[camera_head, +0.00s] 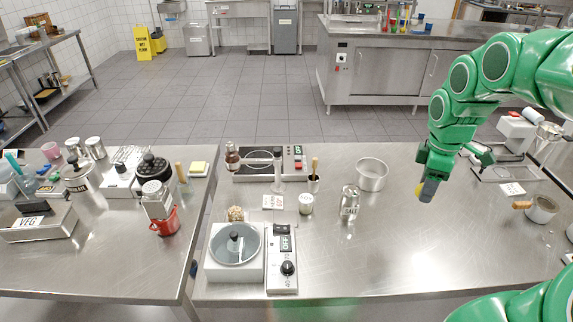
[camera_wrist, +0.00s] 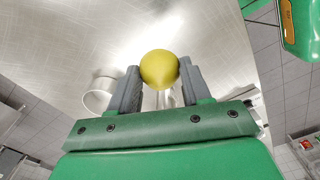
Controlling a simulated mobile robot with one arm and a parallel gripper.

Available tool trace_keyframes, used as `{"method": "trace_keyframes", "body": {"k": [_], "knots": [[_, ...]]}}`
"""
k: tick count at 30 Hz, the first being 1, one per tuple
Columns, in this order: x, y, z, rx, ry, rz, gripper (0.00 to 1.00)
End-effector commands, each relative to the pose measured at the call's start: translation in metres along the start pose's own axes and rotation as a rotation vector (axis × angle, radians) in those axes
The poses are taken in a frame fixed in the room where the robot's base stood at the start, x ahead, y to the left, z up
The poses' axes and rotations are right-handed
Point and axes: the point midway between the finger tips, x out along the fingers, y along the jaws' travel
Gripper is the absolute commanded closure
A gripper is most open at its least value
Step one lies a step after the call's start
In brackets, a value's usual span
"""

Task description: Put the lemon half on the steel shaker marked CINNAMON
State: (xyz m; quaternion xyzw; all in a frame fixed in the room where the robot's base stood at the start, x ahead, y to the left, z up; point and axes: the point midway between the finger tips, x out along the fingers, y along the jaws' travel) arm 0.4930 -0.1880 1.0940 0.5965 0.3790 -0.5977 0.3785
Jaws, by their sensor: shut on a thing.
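A yellow lemon half (camera_wrist: 159,68) is held between the two grey fingers of my gripper (camera_wrist: 160,82) in the wrist view. In the head view, a small yellow part of the lemon half (camera_head: 419,190) shows beside the fingers of my gripper (camera_head: 428,187), above the right part of the steel table. A steel shaker (camera_head: 350,203) stands upright on the table, left of my gripper and apart from it. Its label is too small to read surely; I take it for the CINNAMON shaker.
A steel pot (camera_head: 372,175) stands between the shaker and the back edge. A small labelled jar (camera_head: 306,204) and a scale with a round lidded pan (camera_head: 236,246) are further left. A small pot (camera_head: 542,208) stands at the right. The table's front middle is clear.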

Motion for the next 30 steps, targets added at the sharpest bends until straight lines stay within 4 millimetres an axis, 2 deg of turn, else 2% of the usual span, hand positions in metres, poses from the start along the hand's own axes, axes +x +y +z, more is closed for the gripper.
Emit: {"method": "trace_keyframes", "body": {"k": [1,14,23,30], "knots": [[-0.003,0.001,-0.013,-0.024,0.0,0.001,0.82],[-0.027,-0.004,-0.115,-0.214,0.001,0.003,0.82],[-0.044,-0.023,-0.188,-0.352,0.0,0.002,0.82],[-0.058,-0.046,-0.247,-0.468,0.0,0.004,0.82]]}}
